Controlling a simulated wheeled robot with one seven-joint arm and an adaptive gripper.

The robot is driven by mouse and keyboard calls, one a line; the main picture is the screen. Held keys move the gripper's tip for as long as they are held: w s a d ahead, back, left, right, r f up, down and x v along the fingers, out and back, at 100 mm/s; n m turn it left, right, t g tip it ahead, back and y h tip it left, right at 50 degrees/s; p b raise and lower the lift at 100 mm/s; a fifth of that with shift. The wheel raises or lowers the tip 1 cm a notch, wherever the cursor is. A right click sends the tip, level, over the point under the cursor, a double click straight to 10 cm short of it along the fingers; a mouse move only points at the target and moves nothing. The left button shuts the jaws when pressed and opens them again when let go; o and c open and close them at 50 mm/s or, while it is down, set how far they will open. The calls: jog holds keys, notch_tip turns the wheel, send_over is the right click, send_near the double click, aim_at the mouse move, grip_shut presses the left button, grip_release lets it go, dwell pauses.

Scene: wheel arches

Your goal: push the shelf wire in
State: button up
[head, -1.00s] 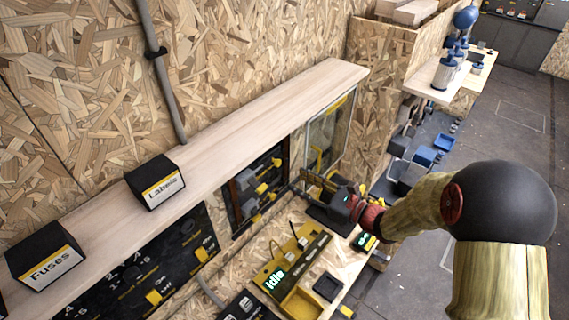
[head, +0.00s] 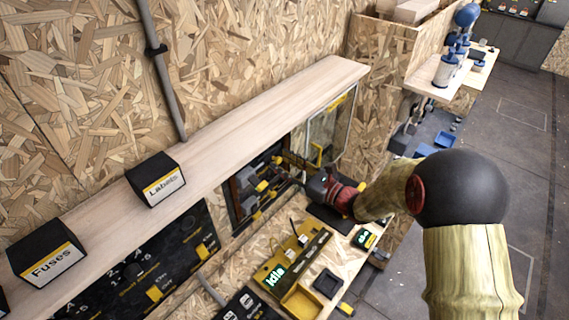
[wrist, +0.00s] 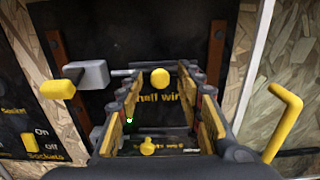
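The shelf wire's round yellow knob (wrist: 160,78) shows in the wrist view on the dark panel, just above a partly hidden label reading about "shelf wire". My gripper (wrist: 160,88) is open in front of the panel, its two fingers on either side of the knob with gaps to both. I cannot tell how far the fingertips are from the panel. A second yellow knob (wrist: 147,147) shows lower between the fingers, beside a label that is partly hidden. In the head view my gripper (head: 298,172) reaches into the dark recess under the wooden shelf.
A grey block with a yellow lever (wrist: 57,89) is left of the fingers. A yellow door handle (wrist: 284,122) is close on the right. The wooden shelf (head: 250,115) runs above the recess. A bench device marked "Idle" (head: 290,262) lies below.

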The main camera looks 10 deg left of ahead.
jog(key=shift+c, duration=0.6)
jog(key=c, duration=0.7)
grip_shut()
